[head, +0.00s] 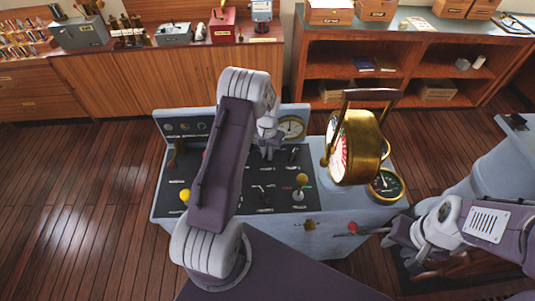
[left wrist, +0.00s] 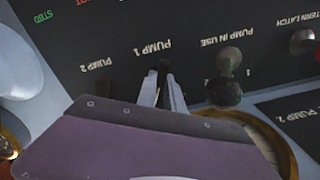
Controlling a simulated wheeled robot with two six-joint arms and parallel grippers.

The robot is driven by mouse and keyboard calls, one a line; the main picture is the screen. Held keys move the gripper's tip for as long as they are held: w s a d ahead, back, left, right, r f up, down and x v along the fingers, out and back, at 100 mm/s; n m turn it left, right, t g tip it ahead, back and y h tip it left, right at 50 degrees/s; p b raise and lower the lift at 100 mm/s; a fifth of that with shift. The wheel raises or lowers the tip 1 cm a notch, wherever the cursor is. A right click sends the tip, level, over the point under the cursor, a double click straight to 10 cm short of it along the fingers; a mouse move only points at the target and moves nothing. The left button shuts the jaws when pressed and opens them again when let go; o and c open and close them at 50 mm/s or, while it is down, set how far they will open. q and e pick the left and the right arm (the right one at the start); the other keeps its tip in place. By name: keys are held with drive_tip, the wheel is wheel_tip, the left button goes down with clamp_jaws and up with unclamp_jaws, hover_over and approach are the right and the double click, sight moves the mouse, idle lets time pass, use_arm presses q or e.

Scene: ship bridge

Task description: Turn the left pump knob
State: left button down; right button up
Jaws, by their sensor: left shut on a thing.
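The blue-grey console (head: 340,232) has a black panel with small levers and knobs. My left gripper (head: 268,152) reaches down to the panel's upper middle, beside a round gauge. In the left wrist view its fingers (left wrist: 163,82) are shut on a small dark knob (left wrist: 163,66) by the upside-down labels PUMP 1 and PUMP 2. The fingers mostly hide the knob, so its angle cannot be told. A separate knob (left wrist: 229,62) stands to the right by the label PUMP IN USE.
A brass telegraph (head: 358,147) stands at the console's right, above a dark gauge (head: 385,183). A wooden cabinet (head: 140,80) and shelves (head: 350,60) line the back. The floor (head: 75,190) at left is clear.

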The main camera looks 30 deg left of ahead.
use_arm(q)
drive_tip(key=shift+w+r+m, duration=0.15)
drive_tip(key=shift+w+m, duration=0.1)
drive_tip(key=shift+m, duration=0.05)
drive_tip(key=c, duration=1.5)
unclamp_jaws()
drive_tip(key=shift+o, duration=0.2)
drive_tip(key=shift+s, duration=0.1)
wheel_tip(320, 180, up, 9)
drive_tip(key=shift+b, duration=1.1)
